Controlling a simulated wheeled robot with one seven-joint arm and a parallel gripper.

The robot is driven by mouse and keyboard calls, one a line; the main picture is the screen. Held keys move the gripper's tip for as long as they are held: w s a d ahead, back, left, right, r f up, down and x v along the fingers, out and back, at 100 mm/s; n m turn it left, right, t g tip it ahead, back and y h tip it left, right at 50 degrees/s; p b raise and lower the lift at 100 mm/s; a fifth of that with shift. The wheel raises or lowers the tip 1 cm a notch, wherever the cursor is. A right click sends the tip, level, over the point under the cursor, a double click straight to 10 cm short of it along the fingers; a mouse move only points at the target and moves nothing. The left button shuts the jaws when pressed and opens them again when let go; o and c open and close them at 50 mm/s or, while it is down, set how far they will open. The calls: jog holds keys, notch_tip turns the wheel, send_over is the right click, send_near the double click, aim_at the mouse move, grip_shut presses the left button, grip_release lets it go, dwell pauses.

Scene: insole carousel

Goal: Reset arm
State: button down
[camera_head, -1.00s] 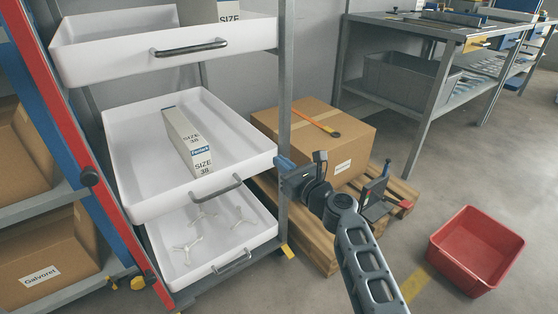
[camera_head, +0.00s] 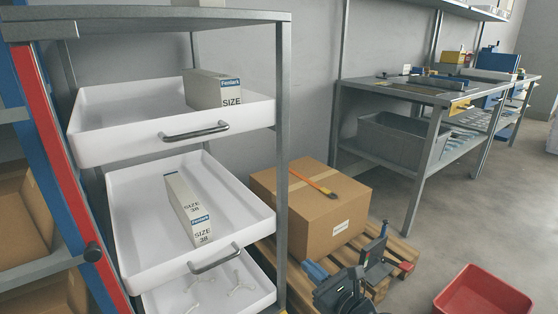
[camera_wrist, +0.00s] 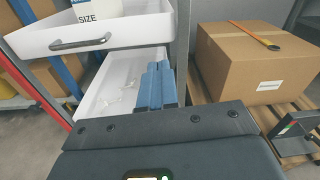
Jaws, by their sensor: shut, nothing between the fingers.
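My gripper (camera_head: 316,272) is at the lower middle of the head view, in front of the cardboard box on the pallet and right of the tray rack. Its blue fingers also show in the wrist view (camera_wrist: 157,84), together and with nothing between them. They stand apart from the rack and the box. The rest of my arm is mostly below the head view's edge.
A rack holds white trays (camera_head: 130,270) with size-marked boxes (camera_head: 187,210). A cardboard box (camera_head: 300,215) with an orange-handled tool sits on a wooden pallet (camera_head: 405,250). A red bin (camera_head: 480,295) stands on open floor. A metal workbench (camera_head: 400,90) is behind.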

jog(key=s+d+f+n+g+h, duration=0.15)
jog(key=s+d+f+n, duration=0.3)
jog(key=s, duration=0.45)
jog(key=s+d+f+n+h, duration=0.3)
jog(key=s+f, duration=0.2)
jog(key=s, duration=0.4)
jog(key=s+d+r+n+h, duration=0.25)
jog(key=s+n, duration=0.25)
jog(key=s, duration=0.5)
jog(key=s+d+r+n+h, duration=0.1)
jog(key=s+d+r+n, duration=0.3)
jog(key=s, duration=0.7)
jog(key=s+a+r+n+t+h, duration=0.1)
jog(key=s+a+r+n+t, duration=0.1)
jog(key=s+r+n, duration=1.15)
notch_tip(320, 180, up, 25)
jog(key=w+m+p, duration=0.1)
jog(key=w+p, duration=0.1)
jog(key=p, duration=2.3)
jog(key=shift+d+m, duration=0.2)
jog(key=shift+m, duration=0.1)
jog(key=shift+g, duration=0.25)
